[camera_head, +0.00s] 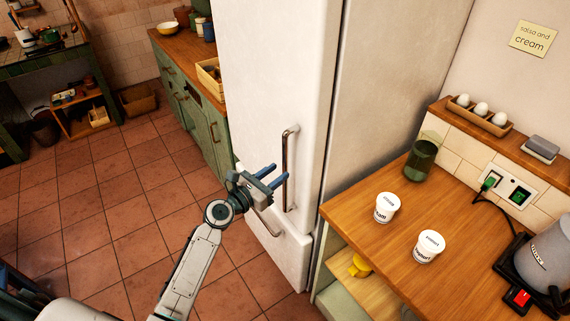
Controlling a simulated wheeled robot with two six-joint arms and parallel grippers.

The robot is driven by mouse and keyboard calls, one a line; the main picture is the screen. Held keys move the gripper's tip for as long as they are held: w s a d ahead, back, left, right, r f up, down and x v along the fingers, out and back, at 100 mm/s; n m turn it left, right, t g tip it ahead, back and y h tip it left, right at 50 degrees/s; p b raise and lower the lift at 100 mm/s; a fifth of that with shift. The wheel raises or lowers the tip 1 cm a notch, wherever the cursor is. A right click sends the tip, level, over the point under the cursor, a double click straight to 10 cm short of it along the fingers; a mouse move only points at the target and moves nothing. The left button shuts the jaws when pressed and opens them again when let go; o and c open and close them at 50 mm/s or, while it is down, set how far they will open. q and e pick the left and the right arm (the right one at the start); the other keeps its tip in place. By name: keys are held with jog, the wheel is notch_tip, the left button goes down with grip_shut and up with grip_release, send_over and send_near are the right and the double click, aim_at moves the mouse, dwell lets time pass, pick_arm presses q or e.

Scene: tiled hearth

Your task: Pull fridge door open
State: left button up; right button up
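The white fridge (268,72) stands in the middle of the view, with its upper door shut. A vertical metal handle (285,185) runs along the lower right part of that door. My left gripper (279,172) is at the door front, just left of the handle at about its mid-height. Its two blue fingers are spread apart with a gap between them. The nearer fingertip overlaps the handle in the picture; I cannot tell whether it touches. A lower door (277,248) with its own handle is partly hidden behind the gripper. My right gripper is not in view.
A wooden counter (380,250) right of the fridge holds two yogurt cups (387,207) (429,246), a green glass (420,160) and a kettle (548,255). Green cabinets (205,125) stand left of the fridge. The tiled floor (110,215) in front is clear.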

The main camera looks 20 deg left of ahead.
aim_at(283, 169)
pick_arm(q)
jog(key=shift+x, duration=2.1)
grip_shut()
